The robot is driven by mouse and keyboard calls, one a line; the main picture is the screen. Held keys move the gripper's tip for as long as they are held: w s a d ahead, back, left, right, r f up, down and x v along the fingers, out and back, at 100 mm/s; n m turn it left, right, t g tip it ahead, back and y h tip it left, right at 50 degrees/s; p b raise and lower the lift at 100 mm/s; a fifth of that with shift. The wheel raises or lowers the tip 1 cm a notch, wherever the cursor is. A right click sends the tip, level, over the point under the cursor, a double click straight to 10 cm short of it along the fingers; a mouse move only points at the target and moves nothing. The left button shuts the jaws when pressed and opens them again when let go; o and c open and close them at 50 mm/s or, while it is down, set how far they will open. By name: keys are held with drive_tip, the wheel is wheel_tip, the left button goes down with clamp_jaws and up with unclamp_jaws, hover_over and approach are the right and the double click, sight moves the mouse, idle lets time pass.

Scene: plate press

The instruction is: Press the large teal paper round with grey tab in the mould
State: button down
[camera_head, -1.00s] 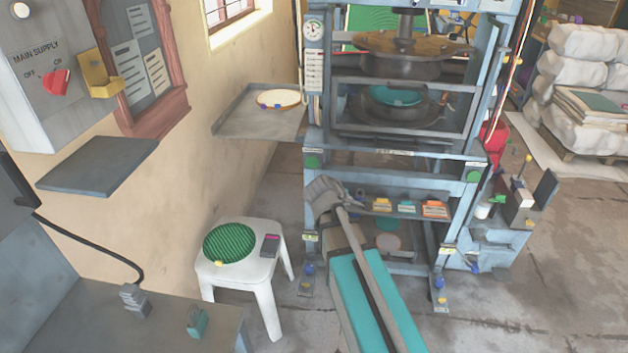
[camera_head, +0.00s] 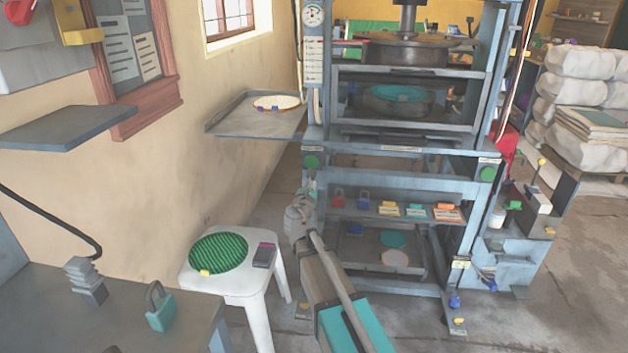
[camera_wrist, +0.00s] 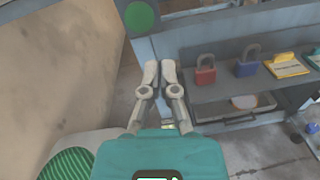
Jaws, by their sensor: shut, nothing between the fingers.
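A teal round (camera_head: 398,93) lies in the dark lower mould (camera_head: 372,104) inside the press frame, behind the guard bars. I cannot make out a grey tab on it. The upper mould plate (camera_head: 402,52) hangs above with a gap between them. A second, smaller-looking teal round (camera_head: 393,239) lies in the low tray under the press. My gripper (camera_head: 304,192) is shut and empty, in front of the press's left post and below its green button (camera_head: 311,162). In the wrist view the two fingertips (camera_wrist: 160,68) meet below the green button (camera_wrist: 139,16).
A green ribbed round (camera_head: 218,253) with a yellow tab lies on the white stool (camera_head: 245,283), left of my arm. A white round (camera_head: 276,102) lies on the side tray (camera_head: 235,124). Padlocks (camera_head: 363,199) and tags (camera_head: 447,212) line the press shelf. Another green button (camera_head: 488,174) is on the right post.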

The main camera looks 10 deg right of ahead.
sight(313, 163)
drive_tip(key=a+n, duration=0.1)
drive_tip(key=w+f+n+y+b, duration=0.1)
drive_tip(key=shift+a+n+t, duration=0.3)
drive_tip(key=shift+a+t, duration=0.05)
drive_tip(key=shift+t, duration=0.05)
drive_tip(key=shift+w, duration=0.15)
drive_tip(key=x, duration=1.3)
drive_tip(key=shift+w+d+f, duration=0.15)
drive_tip(key=shift+w+d, duration=0.05)
drive_tip(key=shift+w, duration=0.15)
